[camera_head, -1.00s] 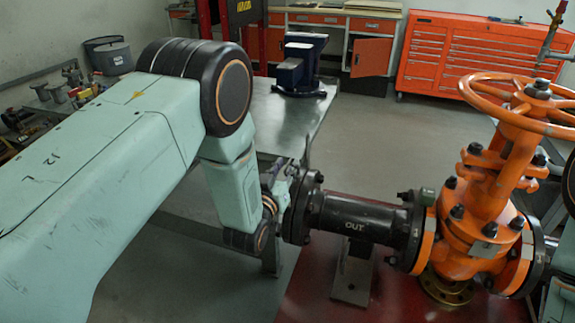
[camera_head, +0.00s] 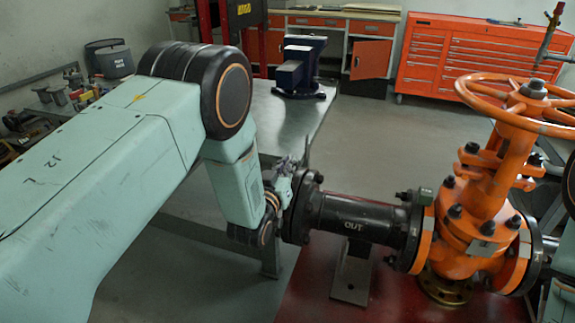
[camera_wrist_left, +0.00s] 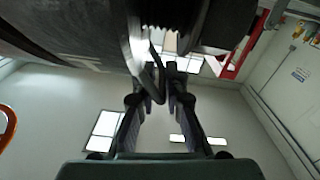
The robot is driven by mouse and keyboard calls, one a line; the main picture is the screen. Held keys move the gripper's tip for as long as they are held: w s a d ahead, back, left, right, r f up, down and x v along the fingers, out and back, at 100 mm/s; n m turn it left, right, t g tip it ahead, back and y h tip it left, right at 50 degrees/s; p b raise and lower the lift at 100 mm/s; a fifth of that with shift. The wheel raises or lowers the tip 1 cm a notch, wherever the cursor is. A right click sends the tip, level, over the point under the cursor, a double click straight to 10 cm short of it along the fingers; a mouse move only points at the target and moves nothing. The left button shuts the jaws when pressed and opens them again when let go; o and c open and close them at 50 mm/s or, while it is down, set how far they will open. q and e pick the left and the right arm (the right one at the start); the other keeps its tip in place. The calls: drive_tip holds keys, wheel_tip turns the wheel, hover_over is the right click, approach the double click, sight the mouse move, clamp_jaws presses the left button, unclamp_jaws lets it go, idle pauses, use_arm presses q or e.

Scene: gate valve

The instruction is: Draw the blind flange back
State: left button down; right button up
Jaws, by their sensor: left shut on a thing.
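The blind flange (camera_head: 297,207) is a dark disc at the left end of the black pipe spool marked OUT (camera_head: 352,218). My left gripper (camera_head: 282,186) is at its outer face, partly hidden behind my wrist. In the left wrist view my left gripper's (camera_wrist_left: 170,75) two dark fingers come together on a thin bent metal handle (camera_wrist_left: 151,78) beside a bright disc edge (camera_wrist_left: 134,42). Dark threaded parts show above the fingertips. I cannot tell whether there is a gap between the blind flange and the spool's flange. My right gripper is not in view.
The orange gate valve (camera_head: 480,215) with its handwheel stands right of the spool, above a red floor area. A support (camera_head: 351,273) stands under the spool. A steel bench (camera_head: 285,120) with a blue vise (camera_head: 299,66) is behind my left arm. Orange cabinets stand at the back.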

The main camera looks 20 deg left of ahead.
use_arm(q)
drive_tip(key=shift+f, duration=0.1)
idle(0.3)
drive_tip(key=shift+a, duration=0.75)
drive_tip(key=c, duration=1.5)
unclamp_jaws()
drive_tip(key=shift+a, duration=0.1)
drive_tip(key=s, duration=1.2)
drive_tip(key=shift+a, duration=0.2)
